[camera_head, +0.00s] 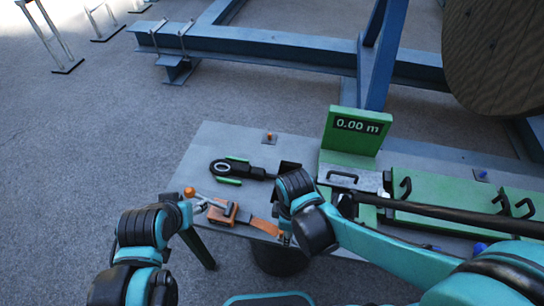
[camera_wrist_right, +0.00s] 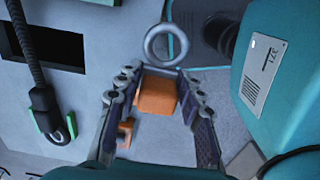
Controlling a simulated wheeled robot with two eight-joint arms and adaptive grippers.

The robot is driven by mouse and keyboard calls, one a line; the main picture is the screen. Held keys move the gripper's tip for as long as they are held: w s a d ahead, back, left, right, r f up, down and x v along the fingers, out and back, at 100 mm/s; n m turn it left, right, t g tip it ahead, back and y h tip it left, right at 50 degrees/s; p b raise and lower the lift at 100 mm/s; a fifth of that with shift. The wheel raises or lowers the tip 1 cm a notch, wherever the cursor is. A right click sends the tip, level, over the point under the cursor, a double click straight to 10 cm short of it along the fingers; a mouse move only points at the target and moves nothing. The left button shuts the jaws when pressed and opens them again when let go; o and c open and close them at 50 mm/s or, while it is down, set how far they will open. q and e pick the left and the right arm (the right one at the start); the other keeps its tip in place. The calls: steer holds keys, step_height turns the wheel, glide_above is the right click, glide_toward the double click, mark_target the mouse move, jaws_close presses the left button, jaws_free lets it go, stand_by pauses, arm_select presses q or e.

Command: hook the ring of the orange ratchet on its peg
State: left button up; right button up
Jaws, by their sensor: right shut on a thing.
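The orange ratchet (camera_head: 224,212) lies near the table's front left edge in the head view, with an orange strap (camera_head: 264,226) running right toward my right gripper (camera_head: 285,238). In the right wrist view my right gripper (camera_wrist_right: 155,88) is shut on an orange block (camera_wrist_right: 157,96) of the ratchet. A grey metal ring (camera_wrist_right: 166,44) sticks out beyond the fingertips, with nothing through it. A small orange peg (camera_head: 269,137) stands on a plate at the table's back. My left gripper (camera_head: 190,208) is beside the ratchet's left end, near an orange knob (camera_head: 190,191); its jaws are unclear.
A black cable grip (camera_head: 222,168) with an eye and green clips lies behind the ratchet. A green display (camera_head: 357,126) reads 0.00 m. Green blocks with handles (camera_head: 405,187) and a thick black cable (camera_head: 440,210) occupy the right.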

steer(key=shift+r, duration=0.1)
stand_by(0.3)
step_height(320, 180, up, 7)
steer(key=p, duration=0.6)
steer(key=shift+r+p, duration=0.15)
steer(key=shift+p, duration=0.15)
steer(key=shift+w, duration=0.25)
steer(key=w+a+n, duration=0.1)
steer(key=w+n, duration=0.8)
steer(key=w, duration=1.3)
steer(key=w+a+n+p, duration=0.1)
steer(key=w+n, duration=0.8)
steer(key=w, duration=1.3)
steer(key=shift+a, duration=0.25)
